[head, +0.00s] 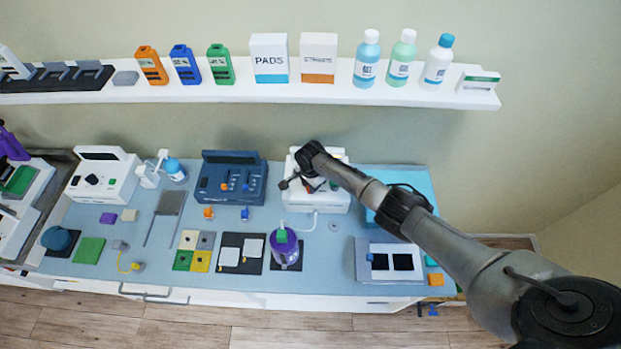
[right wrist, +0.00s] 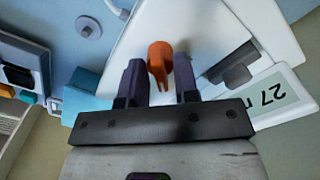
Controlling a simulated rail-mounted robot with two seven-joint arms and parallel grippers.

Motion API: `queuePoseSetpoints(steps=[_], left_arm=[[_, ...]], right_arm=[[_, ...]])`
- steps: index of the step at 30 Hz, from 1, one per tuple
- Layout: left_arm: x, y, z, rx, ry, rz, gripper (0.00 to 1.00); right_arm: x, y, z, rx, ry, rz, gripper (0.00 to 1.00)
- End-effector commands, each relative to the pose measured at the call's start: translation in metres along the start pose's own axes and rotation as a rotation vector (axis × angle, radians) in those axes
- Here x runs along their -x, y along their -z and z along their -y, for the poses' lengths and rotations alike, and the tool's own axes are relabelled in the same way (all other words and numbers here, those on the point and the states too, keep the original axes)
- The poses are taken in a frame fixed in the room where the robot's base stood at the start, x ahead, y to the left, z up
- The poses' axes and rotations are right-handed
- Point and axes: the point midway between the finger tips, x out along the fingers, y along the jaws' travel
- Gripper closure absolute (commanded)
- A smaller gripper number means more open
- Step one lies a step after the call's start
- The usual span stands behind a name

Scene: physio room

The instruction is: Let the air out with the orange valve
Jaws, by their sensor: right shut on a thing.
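The orange valve (right wrist: 158,62) is a small lever on the white machine (right wrist: 215,35), seen in the right wrist view. My right gripper (right wrist: 160,75) has its two dark fingers on either side of the valve and is shut on it. In the head view the same white machine (head: 335,201) stands at the back of the bench, and my right gripper (head: 296,184) is over its front face. My arm hides part of the machine there, and the valve is hard to make out. A display reading 27 (right wrist: 270,97) is beside the valve. My left gripper is not in view.
A shelf (head: 210,94) with bottles and boxes runs above. A grey knob (right wrist: 235,75) sits near the right finger.

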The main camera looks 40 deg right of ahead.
Motion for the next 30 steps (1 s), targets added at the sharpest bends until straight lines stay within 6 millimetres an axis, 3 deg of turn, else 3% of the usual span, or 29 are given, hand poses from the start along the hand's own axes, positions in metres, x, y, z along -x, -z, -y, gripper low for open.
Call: queuePoseSetpoints(steps=[3,15,30], left_arm=[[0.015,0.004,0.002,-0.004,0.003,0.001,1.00],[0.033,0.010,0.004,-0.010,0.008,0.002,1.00],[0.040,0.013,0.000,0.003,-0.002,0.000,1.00]], right_arm=[[0.005,-0.002,0.000,-0.110,-0.003,0.004,0.95],[0.003,-0.001,0.000,-0.429,-0.002,0.003,0.95],[0.002,-0.001,0.001,-0.604,-0.001,0.001,0.95]])
